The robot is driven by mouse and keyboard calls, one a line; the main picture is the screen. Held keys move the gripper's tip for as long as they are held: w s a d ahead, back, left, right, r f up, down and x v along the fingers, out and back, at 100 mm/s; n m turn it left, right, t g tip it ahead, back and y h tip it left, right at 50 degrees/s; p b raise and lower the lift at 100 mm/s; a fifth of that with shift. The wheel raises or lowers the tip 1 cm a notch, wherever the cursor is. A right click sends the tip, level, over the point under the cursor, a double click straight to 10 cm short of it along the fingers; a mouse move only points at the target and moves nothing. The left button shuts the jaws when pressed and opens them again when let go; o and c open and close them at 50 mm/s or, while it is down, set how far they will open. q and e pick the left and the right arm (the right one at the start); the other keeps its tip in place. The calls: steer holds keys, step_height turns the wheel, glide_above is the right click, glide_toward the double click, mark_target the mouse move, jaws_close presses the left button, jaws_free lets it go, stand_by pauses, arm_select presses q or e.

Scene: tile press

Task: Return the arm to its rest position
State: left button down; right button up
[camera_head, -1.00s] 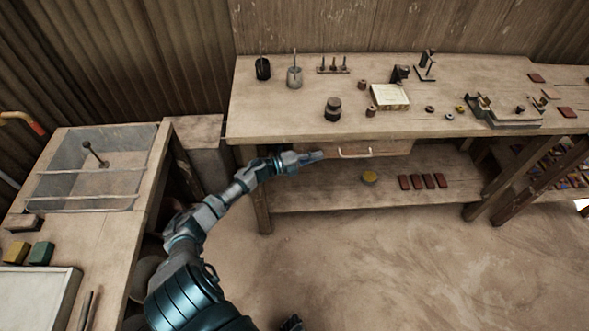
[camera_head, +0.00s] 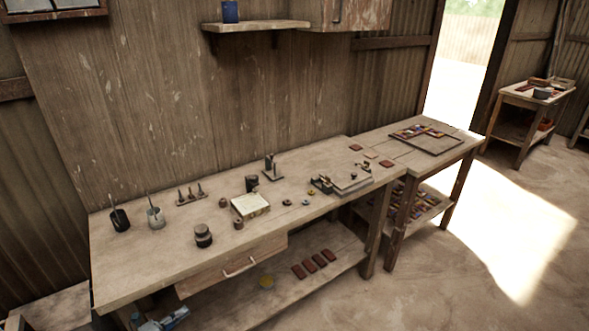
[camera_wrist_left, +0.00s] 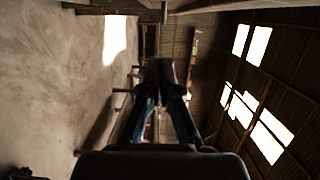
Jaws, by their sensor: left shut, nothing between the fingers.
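My left gripper (camera_head: 180,314) shows only partly at the bottom left of the head view. It is below the workbench top, left of the drawer (camera_head: 235,265) and its handle. In the left wrist view its dark fingers (camera_wrist_left: 165,80) point away from the camera, close together, with nothing seen held between them. Most of my left arm is outside the head view. My right gripper is in neither current view.
The long workbench (camera_head: 130,265) carries jars, a pale box (camera_head: 250,204) and a tile press (camera_head: 342,180). Red tiles (camera_head: 314,263) lie on its lower shelf. A second table (camera_head: 455,148) adjoins at right. Open floor (camera_head: 430,280) lies in front.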

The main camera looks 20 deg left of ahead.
arm_select(q)
steer(key=s+d+f+n+g+y+p, duration=0.25)
steer(key=s+f+n+y, duration=0.35)
steer(key=f, duration=0.5)
steer(key=s+d+f+n+g+y+p, duration=0.2)
steer(key=s+d+f+n+y+p, duration=0.15)
steer(key=f+n, duration=0.6)
steer(key=s+d+f+n+g+p, duration=0.1)
steer(key=s+d+f+g, duration=0.4)
steer(key=s+d, duration=0.5)
steer(key=s+d+f+n+g+h+p, duration=0.1)
steer(key=s+d+f+n+g, duration=0.3)
steer(key=s+d+f, duration=0.3)
steer(key=shift+s+d+g+p, duration=0.4)
steer(key=shift+s+d, duration=1.45)
steer(key=shift+s, duration=1.65)
arm_select(e)
steer(key=s+f+g, duration=0.1)
steer(key=s+f, duration=0.2)
steer(key=f, duration=0.7)
steer(key=s+f+g, duration=0.2)
steer(key=s+f, duration=0.2)
steer(key=f, duration=0.6)
steer(key=shift+s+d+h, duration=0.25)
steer(key=shift+d+h, duration=0.05)
steer(key=shift+h, duration=0.1)
